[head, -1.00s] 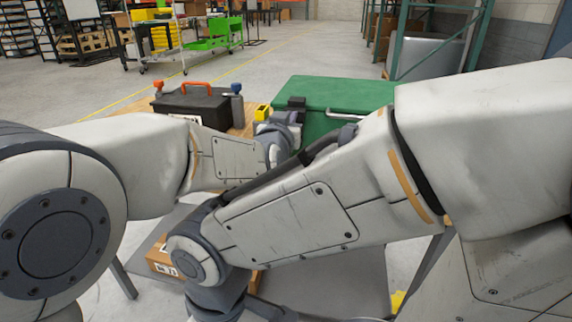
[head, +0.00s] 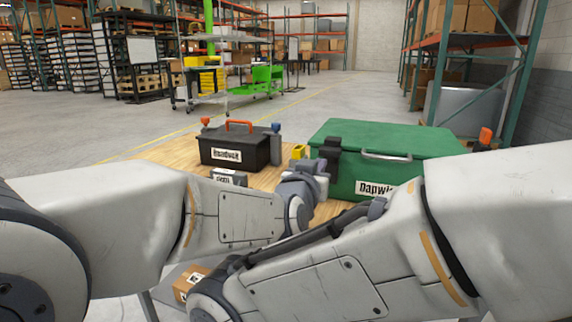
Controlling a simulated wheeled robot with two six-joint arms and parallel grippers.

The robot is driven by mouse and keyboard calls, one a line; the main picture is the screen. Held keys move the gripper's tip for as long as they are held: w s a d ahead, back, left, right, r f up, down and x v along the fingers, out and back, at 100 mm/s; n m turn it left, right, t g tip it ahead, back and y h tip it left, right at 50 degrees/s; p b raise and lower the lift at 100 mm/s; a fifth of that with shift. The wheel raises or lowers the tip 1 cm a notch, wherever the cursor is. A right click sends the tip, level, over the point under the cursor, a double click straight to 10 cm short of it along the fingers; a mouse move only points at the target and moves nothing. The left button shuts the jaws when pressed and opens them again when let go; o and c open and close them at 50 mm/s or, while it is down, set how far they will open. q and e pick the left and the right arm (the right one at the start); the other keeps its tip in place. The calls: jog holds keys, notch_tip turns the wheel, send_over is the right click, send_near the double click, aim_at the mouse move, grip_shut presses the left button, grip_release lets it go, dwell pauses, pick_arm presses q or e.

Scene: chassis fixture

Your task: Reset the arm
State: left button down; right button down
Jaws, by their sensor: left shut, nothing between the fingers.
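My left arm (head: 235,215) comes in from the left, and its grey wrist sits in front of the wooden table. My left gripper (head: 318,177) is at its end, near the left front corner of the green case; it is shut and holds nothing. Its fingertips are small and partly hidden by the wrist. My right arm (head: 310,290) comes in from the right and crosses low in front of the left one. Its wrist runs down past the bottom edge, so the right gripper is out of view.
A wooden table (head: 165,155) holds a black toolbox (head: 235,148) with an orange handle, a green case (head: 390,150), a small yellow item (head: 299,152) and a small labelled box (head: 229,176). A cardboard box (head: 188,283) lies lower down. Shelving and carts stand behind.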

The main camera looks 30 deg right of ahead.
pick_arm(q)
jog(key=w+a+f+n+g+y, duration=0.1)
jog(key=w+a+f+y, duration=0.15)
jog(key=a+f, duration=0.55)
jog(key=w+a+f+n+g+y, duration=0.1)
jog(key=a+f+n+y, duration=0.2)
jog(key=a, duration=0.9)
jog(key=w+a+f+g+y, duration=0.1)
jog(key=w+a+f+y, duration=0.15)
jog(key=a+f, duration=0.6)
jog(key=s+a+f+n+g+y, duration=0.2)
jog(key=s+a+f+n+g, duration=0.15)
jog(key=s+a, duration=0.6)
jog(key=s+a+f+n+g+y, duration=0.25)
jog(key=s+a+f, duration=0.35)
jog(key=a, duration=0.6)
jog(key=s+d+r+m+g, duration=0.1)
jog(key=s+d+r+m, duration=0.3)
jog(key=s+d, duration=0.35)
jog(key=s+d+r+m+g, duration=0.2)
jog(key=s+d+r+m, duration=0.15)
jog(key=s+d, duration=0.35)
notch_tip(320, 180, up, 21)
jog(key=s+a+p, duration=0.1)
jog(key=p, duration=2)
jog(key=shift+r+m+h+p, duration=0.15)
jog(key=shift+m+h+p, duration=0.2)
jog(key=shift+h, duration=0.1)
